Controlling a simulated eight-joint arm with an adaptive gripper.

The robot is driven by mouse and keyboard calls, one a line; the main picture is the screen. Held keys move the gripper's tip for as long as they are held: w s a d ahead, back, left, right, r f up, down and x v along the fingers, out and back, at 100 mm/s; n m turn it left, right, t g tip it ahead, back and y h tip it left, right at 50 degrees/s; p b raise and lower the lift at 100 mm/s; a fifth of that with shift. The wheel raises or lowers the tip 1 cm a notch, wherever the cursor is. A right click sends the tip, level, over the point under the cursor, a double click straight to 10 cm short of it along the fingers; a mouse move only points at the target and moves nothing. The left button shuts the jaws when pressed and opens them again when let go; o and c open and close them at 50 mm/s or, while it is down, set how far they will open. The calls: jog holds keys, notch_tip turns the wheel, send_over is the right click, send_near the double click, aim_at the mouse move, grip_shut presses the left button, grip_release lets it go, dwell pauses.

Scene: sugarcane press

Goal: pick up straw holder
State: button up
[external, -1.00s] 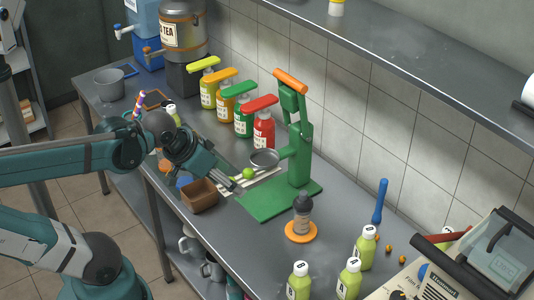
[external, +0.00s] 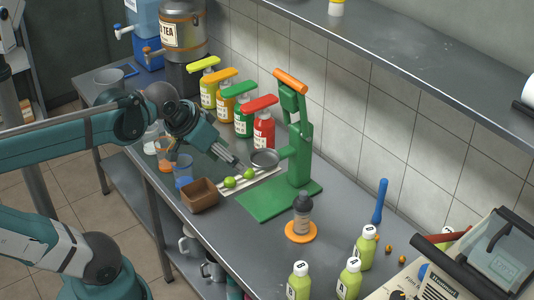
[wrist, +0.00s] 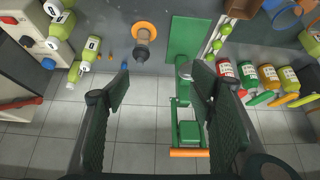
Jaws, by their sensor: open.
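I cannot make out the straw holder in either view now; my arm covers the spot in the external view where striped straws stood out earlier. My gripper (external: 234,162) is above the counter, left of the green press, over the white strip with green limes (external: 230,181). In the wrist view my gripper (wrist: 160,84) has its two dark fingers wide apart with nothing between them.
The green press (external: 292,150) stands mid-counter. Several pump bottles (external: 264,131) line the wall. A brown box (external: 200,196), blue cup (external: 183,175) and orange cup (external: 165,155) are near the front edge. A shaker (external: 302,213) stands on an orange disc. Green bottles (external: 350,278) stand at the right.

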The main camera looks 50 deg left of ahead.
jog(key=w+a+r+n+g, duration=0.1)
jog(key=w+a+r+n, duration=0.15)
jog(key=w+a, duration=0.35)
jog(key=w+a+r+n+g+y+p, duration=0.1)
jog(key=w+a+r+n, duration=0.1)
jog(key=w+a+r, duration=0.45)
jog(key=w+a+r+n+g, duration=0.1)
jog(key=w+a+n, duration=0.25)
jog(key=a, duration=0.55)
jog(key=w+a+f+n+g+p, duration=0.1)
jog(key=w+a+n, duration=0.25)
jog(key=a, duration=1.05)
jog(key=w+a+f+n+g+p, duration=0.1)
jog(key=w+a+f+n+g, duration=0.2)
jog(key=a, duration=1.2)
jog(key=s+a+f+n, duration=0.1)
jog(key=a+f+n, duration=0.15)
jog(key=a, duration=0.55)
jog(key=s+a+f+n+h, duration=0.1)
jog(key=s+a+f, duration=0.15)
jog(key=a, duration=0.55)
jog(key=s+a+f+n, duration=0.1)
jog(key=a+f, duration=0.2)
jog(key=a, duration=0.5)
notch_tip(320, 180, down, 24)
jog(key=shift+w+d+f+p, duration=0.15)
jog(key=shift+d+p, duration=0.1)
jog(key=shift+p, duration=0.05)
jog(key=shift+f, duration=0.1)
